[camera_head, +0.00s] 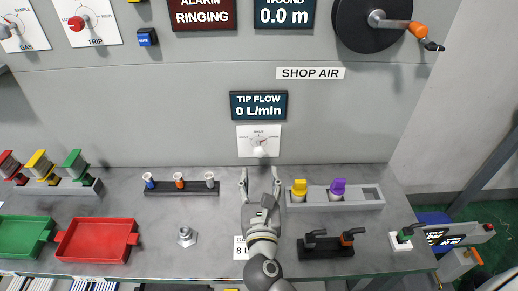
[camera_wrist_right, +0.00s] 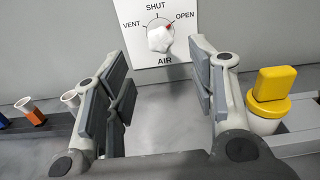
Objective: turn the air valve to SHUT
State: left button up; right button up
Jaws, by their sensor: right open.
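The air valve is a white knob (camera_head: 260,151) on a white plate (camera_head: 246,134) on the grey wall, below the TIP FLOW display. In the right wrist view the knob (camera_wrist_right: 160,38) has a red pointer toward OPEN at the upper right; SHUT is marked at the top and VENT at the left. My right gripper (camera_head: 260,175) is open and empty, just in front of and below the knob. In the wrist view its fingers (camera_wrist_right: 160,85) stand apart on either side of the knob, with a gap before it. My left gripper is not in view.
A rack with a yellow-capped cup (camera_head: 299,188) and a purple one (camera_head: 338,187) stands close right of my gripper. A black rack (camera_head: 180,189) with small cups stands left. The TIP FLOW display (camera_head: 258,105) reads 0 L/min.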

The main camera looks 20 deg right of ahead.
aim_at(259, 154)
jog(key=p+x, duration=0.2)
jog(key=x, duration=0.6)
jog(key=shift+w+d, duration=0.1)
jog(key=shift+w, duration=0.2)
jog(key=shift+w+d, duration=0.15)
jog(key=shift+w, duration=0.35)
jog(key=c, duration=1.1)
jog(key=shift+o, duration=0.2)
